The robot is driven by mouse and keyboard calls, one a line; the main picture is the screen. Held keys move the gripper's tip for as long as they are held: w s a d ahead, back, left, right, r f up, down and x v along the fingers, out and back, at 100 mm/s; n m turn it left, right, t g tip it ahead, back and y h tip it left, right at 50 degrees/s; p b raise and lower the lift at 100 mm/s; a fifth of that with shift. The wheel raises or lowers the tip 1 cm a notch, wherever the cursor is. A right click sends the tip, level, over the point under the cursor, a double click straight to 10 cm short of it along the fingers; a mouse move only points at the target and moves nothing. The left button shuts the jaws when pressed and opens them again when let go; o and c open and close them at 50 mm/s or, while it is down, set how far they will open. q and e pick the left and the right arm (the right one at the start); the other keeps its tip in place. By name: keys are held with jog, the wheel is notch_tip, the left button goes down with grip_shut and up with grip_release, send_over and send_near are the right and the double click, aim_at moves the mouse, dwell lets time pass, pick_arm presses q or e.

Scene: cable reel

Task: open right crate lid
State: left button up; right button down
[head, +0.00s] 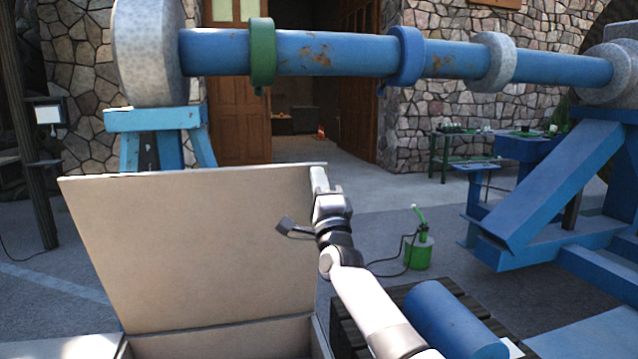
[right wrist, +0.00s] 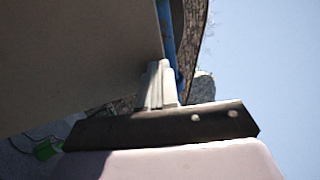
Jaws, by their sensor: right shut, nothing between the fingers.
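The crate lid (head: 200,250) is a large beige panel standing raised and tilted in the head view. The crate (head: 225,343) is below it at the bottom of the picture, with part of its rim and inside showing. My right gripper (head: 322,182) is shut and empty at the upper right corner of the lid. In the right wrist view the gripper (right wrist: 158,75) is close against the edge of the lid (right wrist: 80,60); I cannot tell whether it touches. My left gripper is not in view.
A blue cylinder (head: 448,318) lies on a dark slatted pallet (head: 345,335) right of the crate. A green canister (head: 419,252) stands on the ground behind. A blue pipe (head: 340,54) with rings spans the back above the lid. A blue frame (head: 550,200) stands at right.

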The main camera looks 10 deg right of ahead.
jog(key=shift+f, duration=0.1)
jog(key=s+f+n+g+y, duration=0.2)
jog(key=s+f+n+g, duration=0.45)
jog(key=s+f, duration=0.7)
jog(key=s+f+n+g+y, duration=0.2)
jog(key=s+f+n+g, duration=0.6)
jog(key=f, duration=0.9)
jog(key=s+d+f+n+g+h, duration=0.1)
jog(key=s+d+f+n+g, duration=0.15)
jog(key=s, duration=0.75)
jog(key=s+d+f+n+g+h, duration=0.1)
jog(key=s+f+g+h, duration=0.15)
jog(key=s, duration=0.75)
jog(key=s+d+f+n+g, duration=0.1)
jog(key=s+d+f+n, duration=0.15)
jog(key=s, duration=0.75)
jog(key=w+a+f+t+y+p, duration=0.1)
jog(key=w+a+f+t, duration=0.2)
jog(key=w+f+t, duration=0.3)
notch_tip(320, 180, down, 2)
jog(key=shift+w+y, duration=0.2)
jog(key=shift+y, duration=0.15)
jog(key=shift+a+t, duration=0.15)
jog(key=shift+t, duration=0.1)
